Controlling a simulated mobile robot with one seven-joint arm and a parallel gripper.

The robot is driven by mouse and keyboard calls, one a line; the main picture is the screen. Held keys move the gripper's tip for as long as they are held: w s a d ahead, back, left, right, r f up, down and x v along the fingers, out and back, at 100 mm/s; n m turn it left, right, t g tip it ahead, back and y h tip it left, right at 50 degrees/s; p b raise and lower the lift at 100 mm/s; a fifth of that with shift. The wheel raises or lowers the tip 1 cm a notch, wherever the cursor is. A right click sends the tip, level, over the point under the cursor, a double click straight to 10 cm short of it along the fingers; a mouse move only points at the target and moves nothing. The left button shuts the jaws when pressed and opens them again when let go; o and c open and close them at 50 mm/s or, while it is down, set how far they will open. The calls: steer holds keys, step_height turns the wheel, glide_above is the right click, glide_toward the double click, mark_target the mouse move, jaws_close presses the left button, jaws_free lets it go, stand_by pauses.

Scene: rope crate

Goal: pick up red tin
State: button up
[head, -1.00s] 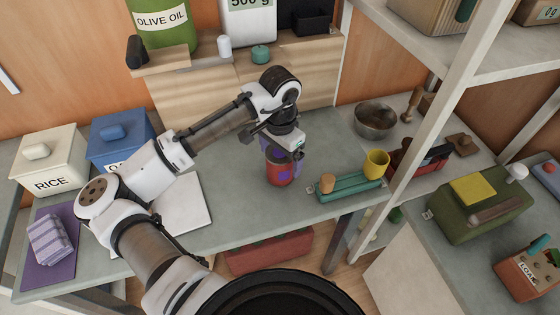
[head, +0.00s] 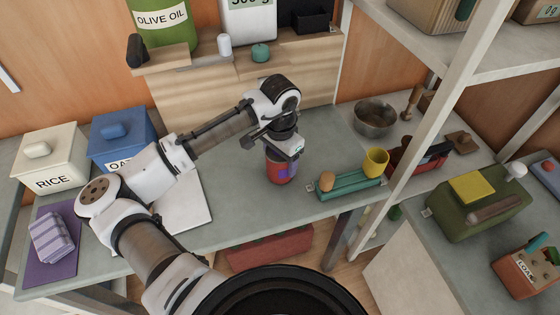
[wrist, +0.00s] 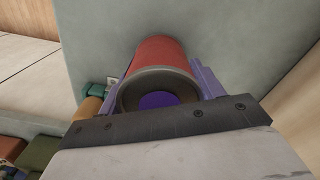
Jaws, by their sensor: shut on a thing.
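The red tin (head: 278,172) stands on the grey counter near the middle of the head view, with purple patches on it. My gripper (head: 283,160) is directly above and around it, shut on its upper part. In the wrist view the red tin (wrist: 160,55) lies between the two purple fingers of my gripper (wrist: 165,85). Its grey rim and purple inside or top face the camera. The gripper hides part of the tin's top in the head view.
A teal tray (head: 348,189) with an orange-brown piece and a yellow cup (head: 376,162) is close on the right. A metal bowl (head: 375,118) is behind it. A shelf post (head: 430,125) rises at right.

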step_height(320, 180, up, 20)
steer(key=b, duration=0.1)
steer(key=shift+b, duration=0.4)
stand_by(1.1)
